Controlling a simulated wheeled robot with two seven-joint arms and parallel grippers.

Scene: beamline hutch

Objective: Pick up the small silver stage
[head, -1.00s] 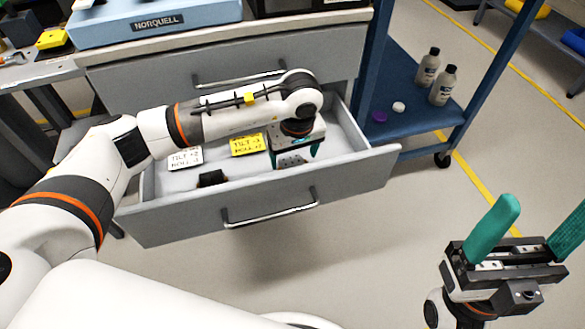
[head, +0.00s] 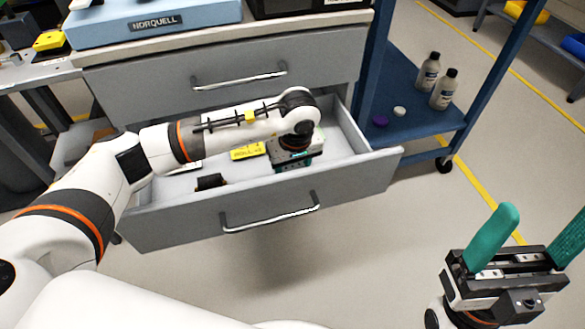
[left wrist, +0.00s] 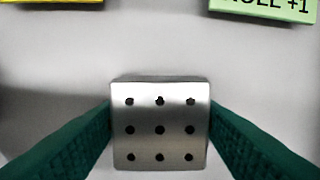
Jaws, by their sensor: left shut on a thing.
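The small silver stage (left wrist: 160,125) is a square metal block with rows of dark holes, low in the middle of the left wrist view. My left gripper (head: 293,165) reaches down into the right part of the open drawer. Its green fingers press on the two sides of the stage, so it is shut on it. In the head view the gripper and wrist hide most of the stage. My right gripper (head: 535,243) is open and empty at the lower right, over the floor and away from the drawer.
The open grey drawer (head: 150,218) also holds a yellow label (head: 247,151) and a small black object (head: 210,181). A green label (left wrist: 268,8) lies beyond the stage. A blue cart (head: 425,125) with two bottles stands right of the drawer.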

